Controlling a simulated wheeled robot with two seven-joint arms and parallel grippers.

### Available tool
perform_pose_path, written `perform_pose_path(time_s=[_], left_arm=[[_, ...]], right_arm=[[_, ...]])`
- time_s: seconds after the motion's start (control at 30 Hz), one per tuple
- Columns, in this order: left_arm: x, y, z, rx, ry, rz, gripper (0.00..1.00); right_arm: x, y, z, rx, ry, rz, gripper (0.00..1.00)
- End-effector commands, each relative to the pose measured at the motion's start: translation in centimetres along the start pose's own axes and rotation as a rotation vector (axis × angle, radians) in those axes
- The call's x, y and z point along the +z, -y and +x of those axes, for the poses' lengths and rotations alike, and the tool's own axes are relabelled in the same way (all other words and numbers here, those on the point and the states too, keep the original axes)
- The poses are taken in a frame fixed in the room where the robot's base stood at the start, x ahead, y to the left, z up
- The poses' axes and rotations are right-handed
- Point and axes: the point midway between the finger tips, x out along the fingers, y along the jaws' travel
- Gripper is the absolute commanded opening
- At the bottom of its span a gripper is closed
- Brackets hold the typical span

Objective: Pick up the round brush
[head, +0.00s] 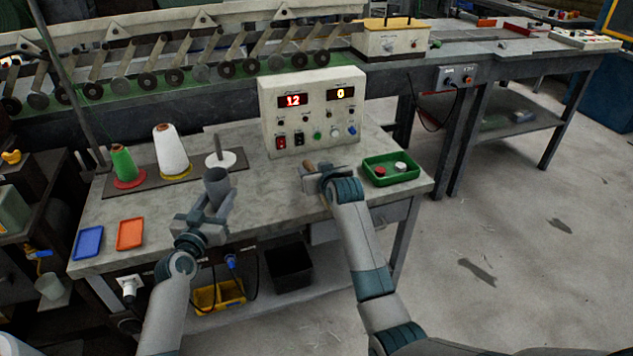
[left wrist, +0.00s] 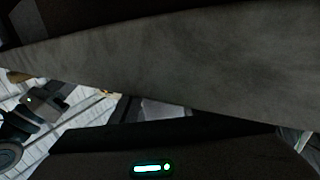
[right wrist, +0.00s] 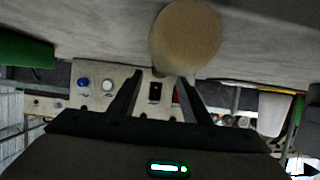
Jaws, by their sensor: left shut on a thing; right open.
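The likely round brush shows as a small tan, wooden-looking piece (head: 309,165) by the right gripper in the head view. In the right wrist view a round tan end (right wrist: 185,38) appears just beyond the fingertips. Its bristles cannot be made out. My right gripper (head: 318,174) is open; its fingers (right wrist: 160,82) show apart with nothing clamped between them. My left gripper (head: 203,212) is shut on a dark grey cylinder (head: 217,186), held upright over the front of the bench. A large grey surface fills much of the left wrist view; I cannot tell what it is.
The workbench (head: 265,210) holds a control box (head: 312,110) behind the right gripper. A green tray (head: 391,169) stands to its right. Thread cones (head: 171,150), a spindle (head: 220,158), a blue tray (head: 88,243) and an orange tray (head: 130,234) stand left.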

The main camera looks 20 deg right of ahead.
Motion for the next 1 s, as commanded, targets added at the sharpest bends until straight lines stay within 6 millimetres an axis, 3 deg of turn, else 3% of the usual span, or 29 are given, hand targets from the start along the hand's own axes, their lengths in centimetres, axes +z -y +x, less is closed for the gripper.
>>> perform_pose_path(time_s=[0.3,0.87,1.0], left_arm=[[0.0,0.0,0.0,0.000,0.000,0.000,0.20],[0.0,0.0,0.0,0.000,0.000,0.000,0.20],[0.0,0.0,0.0,0.000,0.000,0.000,0.20]], right_arm=[[0.0,-0.2,3.0,0.000,0.002,0.000,0.44],[0.0,-0.2,3.2,0.000,0.001,0.000,0.44],[0.0,-0.2,3.2,0.000,0.001,0.000,0.10]])
